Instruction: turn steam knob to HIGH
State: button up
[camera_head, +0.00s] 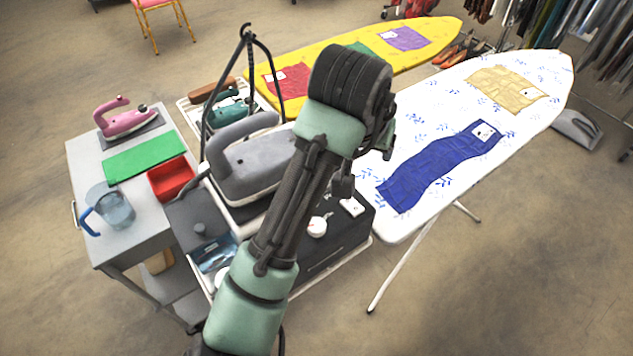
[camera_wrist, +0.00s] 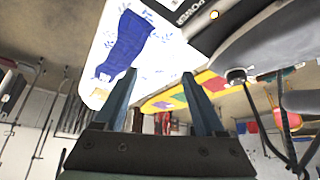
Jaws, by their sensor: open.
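The steam station has a dark front panel (camera_head: 335,245) below a large grey iron (camera_head: 255,165). A small round white knob (camera_head: 317,227) sits on this panel; its setting is too small to read. In the wrist view, part of the dark panel (camera_wrist: 207,30) shows at the top with an upside-down POWER label and a small light; the round knob is not seen there. My gripper (camera_wrist: 159,73) is open and empty, its fingers apart. In the head view my arm hides most of it, above the panel.
A white ironing board (camera_head: 400,220) with blue and tan cloths stands right of the station, a yellow board (camera_head: 330,68) behind. A grey cart (camera_head: 85,165) at left holds a pink iron (camera_head: 122,117), a red bin (camera_head: 172,180) and a jug (camera_head: 115,207). Floor is clear at lower right.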

jog(key=s+a+r+g+y+p, duration=0.3)
jog(key=s+a+g+p, duration=0.35)
jog(key=a+p, duration=0.2)
jog(key=shift+n+t, duration=0.35)
jog(key=shift+n, duration=0.05)
jog(key=f+b, duration=0.2)
jog(key=f, duration=0.1)
jog(key=f+b, duration=0.1)
jog(key=f, duration=0.3)
jog(key=d+f+b, duration=0.1)
jog(key=f+b, duration=0.1)
jog(key=f, duration=0.2)
jog(key=shift+s+b, duration=0.35)
jog(key=shift+s, duration=0.05)
jog(key=shift+a+f+p, duration=0.1)
jog(key=shift+f+p, duration=0.25)
jog(key=shift+f, duration=0.75)
grip_shut()
